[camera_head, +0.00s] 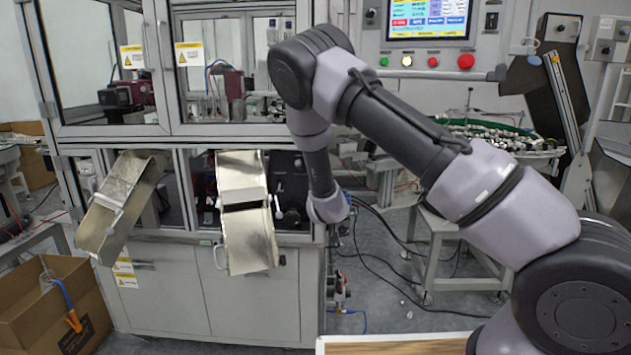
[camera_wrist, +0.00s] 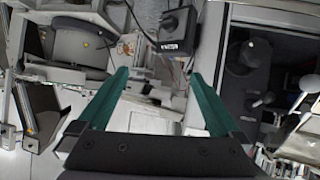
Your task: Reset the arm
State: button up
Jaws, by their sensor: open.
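My arm (camera_head: 400,115) reaches up from the lower right, bends at a raised elbow and hangs down in front of the right part of the machine in the head view. My gripper shows in the wrist view (camera_wrist: 158,85). Its two green fingers stand wide apart with nothing between them. Beyond the fingers are parts of the cell, a white surface and a black box (camera_wrist: 177,30) with a cable. The fingers cannot be made out in the head view.
Two metal chutes (camera_head: 118,205) (camera_head: 248,250) jut from the machine cabinet (camera_head: 165,305). A cardboard box (camera_head: 60,315) stands at lower left. A control panel (camera_head: 428,62) with buttons is behind my arm. A wooden-topped table edge (camera_head: 400,345) is at the bottom. Cables lie on the floor.

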jog(key=s+d+r+m+g+y, duration=0.1)
jog(key=s+d+r+y, duration=0.2)
jog(key=r, duration=0.6)
jog(key=s+d+r+m+g+y, duration=0.1)
jog(key=s+d+r, duration=0.2)
jog(key=s+r, duration=0.5)
jog(key=s+d+r+m+g+y, duration=0.1)
jog(key=s+d+r+g+y, duration=0.15)
jog(key=r, duration=0.85)
jog(key=s+d+r, duration=0.2)
jog(key=s+r, duration=0.1)
jog(key=s, duration=0.5)
jog(key=s+d+r+h, duration=0.1)
jog(key=s+d+r, duration=0.2)
jog(key=s, duration=0.5)
jog(key=s+d+r, duration=0.3)
jog(key=s, duration=0.5)
jog(key=shift+s+r+n, duration=0.15)
jog(key=shift+s+n, duration=0.25)
jog(key=shift+c, duration=0.3)
